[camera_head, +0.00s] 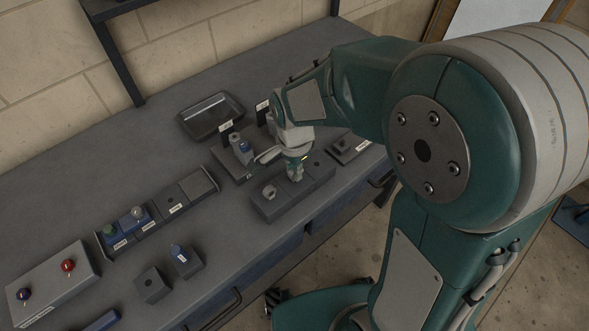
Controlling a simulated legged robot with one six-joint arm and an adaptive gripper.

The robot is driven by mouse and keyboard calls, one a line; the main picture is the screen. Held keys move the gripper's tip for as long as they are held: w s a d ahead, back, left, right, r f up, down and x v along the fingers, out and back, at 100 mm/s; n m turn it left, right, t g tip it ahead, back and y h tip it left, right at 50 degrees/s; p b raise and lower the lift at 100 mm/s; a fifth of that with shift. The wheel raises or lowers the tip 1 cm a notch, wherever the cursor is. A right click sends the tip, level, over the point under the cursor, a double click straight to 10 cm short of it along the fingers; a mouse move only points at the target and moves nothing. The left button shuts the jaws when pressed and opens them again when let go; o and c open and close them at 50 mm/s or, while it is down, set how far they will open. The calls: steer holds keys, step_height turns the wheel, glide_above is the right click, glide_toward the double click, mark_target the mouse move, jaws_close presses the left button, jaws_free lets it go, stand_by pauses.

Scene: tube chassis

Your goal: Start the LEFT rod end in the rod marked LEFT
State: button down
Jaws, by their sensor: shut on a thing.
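My gripper (294,176) is small in the head view and points down over a long dark block (316,183) near the bench's front edge. Its fingertips and what they hold are too small and too covered to make out. A silver ring-shaped piece (269,191) sits on the left part of that block, just left of my gripper. Behind, a dark fixture (228,165) holds upright grey-blue parts (242,149). Small white labels (225,127) stand near it, but I cannot read them, so I cannot tell which rod is marked LEFT.
A dark tray (211,116) lies behind the fixture. A labelled rack (156,215) with green- and white-topped parts, small blocks (152,285) and a box with red and blue knobs (52,284) stand to the left. A low labelled block (350,147) is at right. The bench between is clear.

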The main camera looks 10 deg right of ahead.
steer(key=shift+a+r, duration=0.15)
steer(key=shift+r, duration=2.35)
